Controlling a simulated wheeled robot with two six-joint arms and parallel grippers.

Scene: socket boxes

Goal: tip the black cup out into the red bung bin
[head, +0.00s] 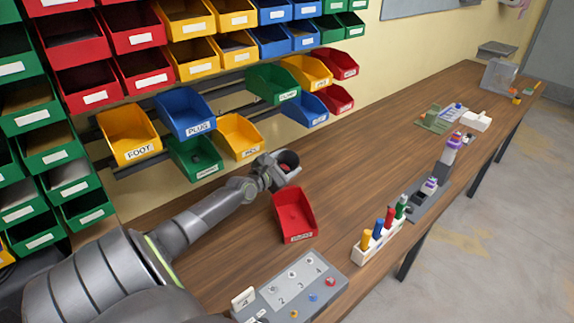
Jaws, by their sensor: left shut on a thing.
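The black cup (289,158) is in my left gripper (275,172), which is shut on it. The cup is above the wooden bench, behind the red bung bin in the picture. Its dark mouth shows, with something reddish inside; its exact tilt is hard to tell. The red bung bin (294,212) stands on the bench just below and nearer than the cup, with a white label on its front too small to read surely. The bin's inside looks empty. My right gripper is not in view.
Coloured bins hang behind, including a yellow bin marked FOOT (130,133) and a blue bin marked PLUG (186,112). A numbered grey board (290,285) and a white rack of coloured pens (378,240) stand nearer.

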